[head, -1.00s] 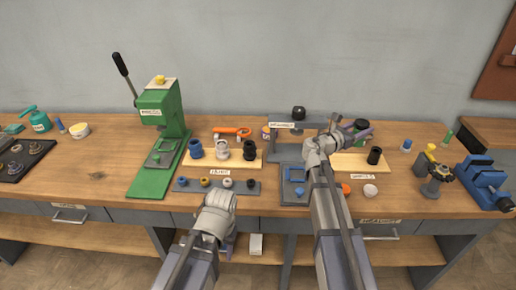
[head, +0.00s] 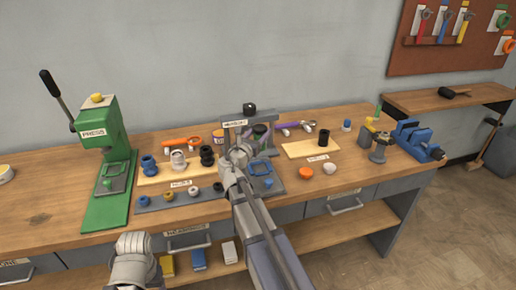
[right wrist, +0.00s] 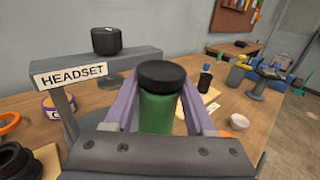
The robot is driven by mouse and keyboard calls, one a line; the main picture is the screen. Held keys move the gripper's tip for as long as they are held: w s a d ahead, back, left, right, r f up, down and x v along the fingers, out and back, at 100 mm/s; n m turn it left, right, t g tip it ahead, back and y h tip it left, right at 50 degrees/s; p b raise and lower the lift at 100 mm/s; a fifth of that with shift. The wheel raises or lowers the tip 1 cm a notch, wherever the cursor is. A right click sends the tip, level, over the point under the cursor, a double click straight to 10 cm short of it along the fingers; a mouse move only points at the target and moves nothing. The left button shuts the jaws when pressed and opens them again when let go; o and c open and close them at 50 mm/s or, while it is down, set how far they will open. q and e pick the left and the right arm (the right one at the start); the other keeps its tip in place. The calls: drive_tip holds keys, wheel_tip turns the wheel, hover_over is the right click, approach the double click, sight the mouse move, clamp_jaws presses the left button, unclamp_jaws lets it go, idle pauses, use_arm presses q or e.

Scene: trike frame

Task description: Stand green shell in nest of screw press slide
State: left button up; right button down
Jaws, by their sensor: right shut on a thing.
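My right gripper (right wrist: 160,115) has purple fingers, shut on the green shell (right wrist: 161,112), which has a black top and is upright in the right wrist view. In the head view the gripper (head: 262,134) is at the grey screw press (head: 233,137), labelled HEADSET, with a black knob on top. The shell appears held up by the press's upright; its lower end is hidden. The slide with its blue nest (head: 262,167) sits at the press's front, partly covered by my right arm. My left gripper is out of view; only my left wrist shows at the bottom.
A green press (head: 97,130) stands at left. Trays of blue, pale and dark parts (head: 178,160) lie left of the screw press. A wooden board with a black cylinder (head: 323,138), an orange cup (head: 306,174) and a blue vise (head: 418,138) are at right.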

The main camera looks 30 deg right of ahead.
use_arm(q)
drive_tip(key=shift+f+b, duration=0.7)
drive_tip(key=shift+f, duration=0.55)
use_arm(e)
drive_tip(key=shift+f+n+t+y, duration=0.3)
drive_tip(key=shift+f+n+t, duration=0.1)
drive_tip(key=shift+f, duration=0.8)
drive_tip(key=shift+f, duration=0.1)
use_arm(q)
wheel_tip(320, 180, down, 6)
drive_tip(key=b, duration=0.5)
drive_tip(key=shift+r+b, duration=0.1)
drive_tip(key=shift+b, duration=0.3)
use_arm(e)
wheel_tip(320, 180, down, 6)
drive_tip(key=shift+r, duration=0.2)
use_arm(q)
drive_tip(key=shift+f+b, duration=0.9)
use_arm(e)
drive_tip(key=shift+f, duration=0.9)
drive_tip(key=shift+c, duration=0.8)
unclamp_jaws()
drive_tip(key=shift+s, duration=0.1)
drive_tip(key=v, duration=0.7)
drive_tip(key=shift+s+a, duration=0.2)
drive_tip(key=shift+a, duration=0.1)
